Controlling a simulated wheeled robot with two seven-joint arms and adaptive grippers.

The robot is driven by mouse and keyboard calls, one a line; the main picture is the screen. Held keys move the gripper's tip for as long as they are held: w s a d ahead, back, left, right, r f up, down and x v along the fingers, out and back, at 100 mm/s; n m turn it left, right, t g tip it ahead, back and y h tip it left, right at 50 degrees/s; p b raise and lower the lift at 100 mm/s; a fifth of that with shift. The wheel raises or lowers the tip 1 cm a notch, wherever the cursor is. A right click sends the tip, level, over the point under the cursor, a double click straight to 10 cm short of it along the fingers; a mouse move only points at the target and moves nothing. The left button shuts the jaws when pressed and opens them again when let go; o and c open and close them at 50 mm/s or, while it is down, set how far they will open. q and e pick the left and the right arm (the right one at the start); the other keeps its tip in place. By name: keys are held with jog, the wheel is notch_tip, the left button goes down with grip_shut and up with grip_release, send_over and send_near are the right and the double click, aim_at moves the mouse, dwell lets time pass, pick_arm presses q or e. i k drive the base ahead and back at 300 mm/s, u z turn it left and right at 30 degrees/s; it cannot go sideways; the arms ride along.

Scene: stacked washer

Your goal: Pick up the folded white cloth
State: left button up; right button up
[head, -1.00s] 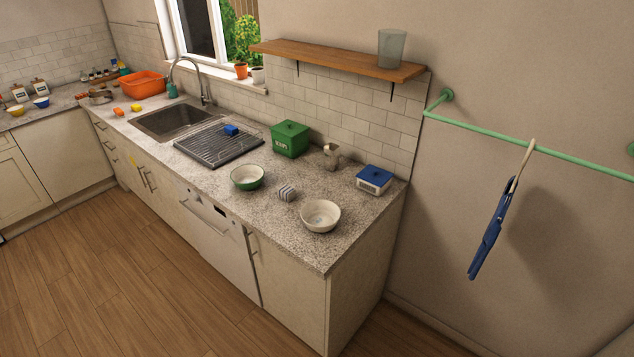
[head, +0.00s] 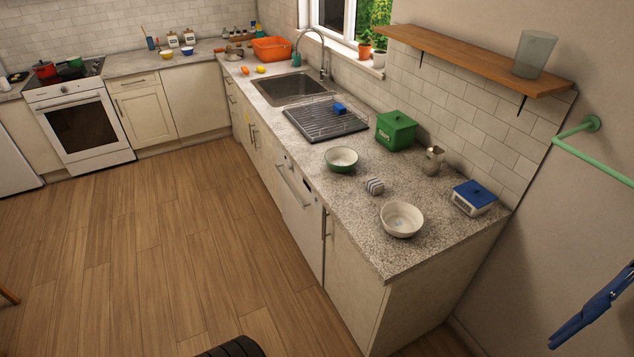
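I cannot make out a folded white cloth for certain. A small grey-and-white striped item (head: 375,186) sits on the speckled counter between the green-rimmed bowl and the cream bowl; it is too small to tell whether it is cloth. Neither of my grippers shows in the head view.
The counter (head: 345,215) also holds a green-rimmed bowl (head: 341,159), a cream bowl (head: 401,219), a green box (head: 396,130), a metal jug (head: 433,160), a blue-topped scale (head: 473,198) and a drying rack (head: 325,120). The wooden floor (head: 130,250) is largely clear.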

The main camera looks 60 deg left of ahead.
aim_at(374, 185)
jog(key=u, duration=1.95)
